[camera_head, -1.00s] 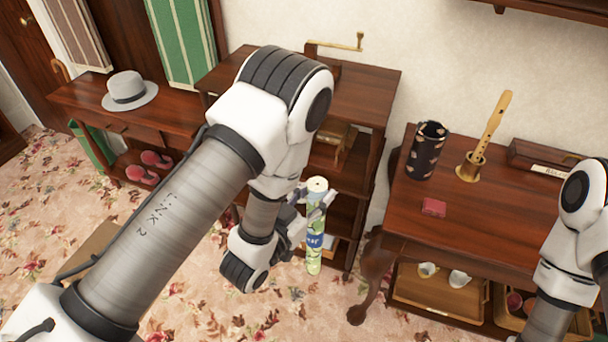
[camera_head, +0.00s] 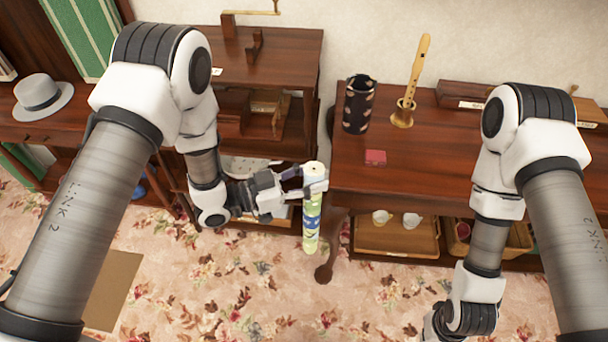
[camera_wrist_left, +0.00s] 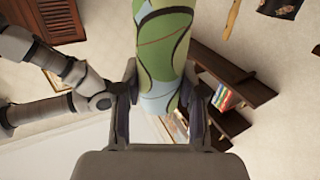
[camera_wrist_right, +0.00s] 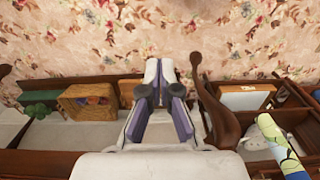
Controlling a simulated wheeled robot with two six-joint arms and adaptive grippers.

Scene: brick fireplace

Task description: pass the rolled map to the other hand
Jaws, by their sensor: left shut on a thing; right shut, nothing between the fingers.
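The rolled map (camera_head: 312,225) is a slim upright tube, pale green with blue and yellow patches. My left gripper (camera_head: 316,182) is shut on its upper part and holds it in the air in front of the gap between two wooden pieces of furniture. In the left wrist view the map (camera_wrist_left: 165,55) stands between the two fingers. My right gripper (camera_wrist_right: 158,75) is shut and empty in the right wrist view, where the map (camera_wrist_right: 280,145) shows at the lower right, apart from it.
The flowered carpet (camera_head: 230,290) in front is mostly clear.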

